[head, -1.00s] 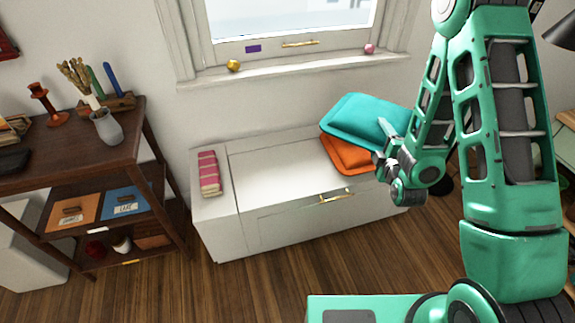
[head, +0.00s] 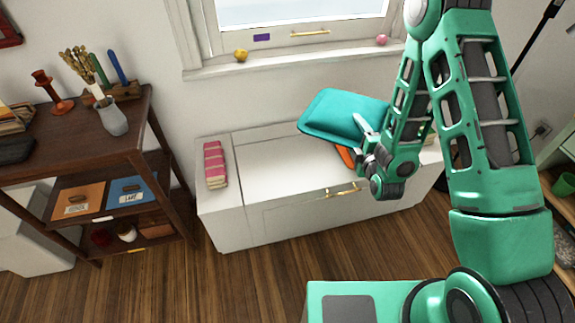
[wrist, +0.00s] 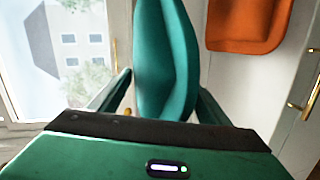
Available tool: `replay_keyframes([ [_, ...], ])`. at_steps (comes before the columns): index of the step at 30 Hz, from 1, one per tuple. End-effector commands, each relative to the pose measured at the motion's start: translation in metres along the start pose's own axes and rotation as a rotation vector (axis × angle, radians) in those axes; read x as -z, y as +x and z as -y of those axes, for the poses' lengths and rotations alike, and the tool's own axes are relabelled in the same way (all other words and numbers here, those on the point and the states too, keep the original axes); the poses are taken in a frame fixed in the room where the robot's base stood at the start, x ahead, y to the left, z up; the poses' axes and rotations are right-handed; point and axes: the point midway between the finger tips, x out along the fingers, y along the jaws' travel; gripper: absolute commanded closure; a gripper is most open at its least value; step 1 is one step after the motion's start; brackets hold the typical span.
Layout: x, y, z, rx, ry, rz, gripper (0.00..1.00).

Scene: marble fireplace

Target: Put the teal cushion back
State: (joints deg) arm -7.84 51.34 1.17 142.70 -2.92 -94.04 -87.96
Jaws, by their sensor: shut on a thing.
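The teal cushion (head: 340,117) is held in the air above the white window bench (head: 275,172). My gripper (head: 366,135) is shut on the cushion's right edge. In the wrist view the teal cushion (wrist: 166,60) stands between my two fingers (wrist: 160,98). An orange cushion (head: 346,156) lies on the bench's right part, mostly hidden behind the teal cushion and my gripper. It shows more fully in the wrist view (wrist: 248,24), apart from the teal cushion.
The window sill (head: 310,58) above holds a yellow and a pink ball. A dark shelf unit (head: 95,150) stands at left.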

Motion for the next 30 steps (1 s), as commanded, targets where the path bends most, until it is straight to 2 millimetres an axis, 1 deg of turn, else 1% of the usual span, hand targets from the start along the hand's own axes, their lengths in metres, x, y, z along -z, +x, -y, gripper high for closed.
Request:
replay_keyframes([
  [1, 0.026, 0.005, 0.016, 0.007, -0.006, -0.041, 0.61],
  [2, 0.041, 0.007, 0.024, 0.01, -0.009, -0.063, 0.61],
  [3, 0.061, 0.01, 0.035, 0.011, -0.015, -0.092, 0.61],
  [5, 0.09, 0.011, 0.051, 0.014, -0.024, -0.134, 0.61],
  [6, 0.109, 0.011, 0.062, 0.016, -0.028, -0.159, 0.61],
  [8, 0.136, 0.01, 0.077, 0.018, -0.034, -0.196, 0.61],
  [9, 0.153, 0.009, 0.086, 0.018, -0.036, -0.217, 0.61],
  [12, 0.189, 0.004, 0.107, 0.021, -0.041, -0.261, 0.61],
  [15, 0.214, -0.002, 0.121, 0.02, -0.044, -0.29, 0.61],
  [18, 0.23, -0.006, 0.13, 0.021, -0.045, -0.308, 0.61],
  [21, 0.234, -0.005, 0.135, 0.02, -0.047, -0.315, 0.61],
  [23, 0.232, 0.0, 0.138, 0.02, -0.049, -0.317, 0.61],
  [30, 0.205, 0.036, 0.153, 0.018, -0.052, -0.319, 0.61],
])
